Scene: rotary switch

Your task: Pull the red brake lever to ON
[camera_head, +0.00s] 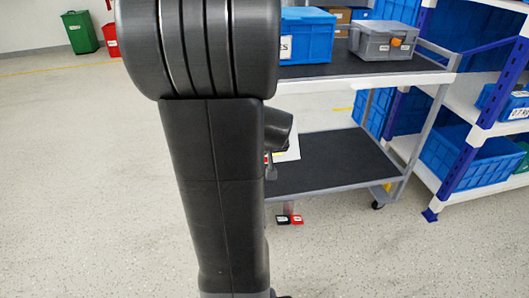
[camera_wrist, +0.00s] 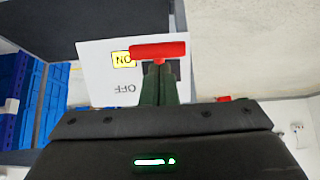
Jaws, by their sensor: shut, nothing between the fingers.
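The red brake lever (camera_wrist: 160,51) lies level across a white panel (camera_wrist: 95,75) in the wrist view. Its left end is at the right edge of the yellow ON label (camera_wrist: 123,59). The OFF label (camera_wrist: 124,88) is on the bare white part; both words appear upside down. My gripper (camera_wrist: 160,70) is shut and empty, its fingertips just below the middle of the lever in the picture. I cannot tell if they touch it.
A grey cart (camera_head: 335,165) holds a blue bin (camera_head: 307,38) and a grey box (camera_head: 384,40) on top. Small black and red labelled pieces (camera_head: 297,219) sit low by the cart. A blue-and-white rack (camera_head: 470,150) stands right.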

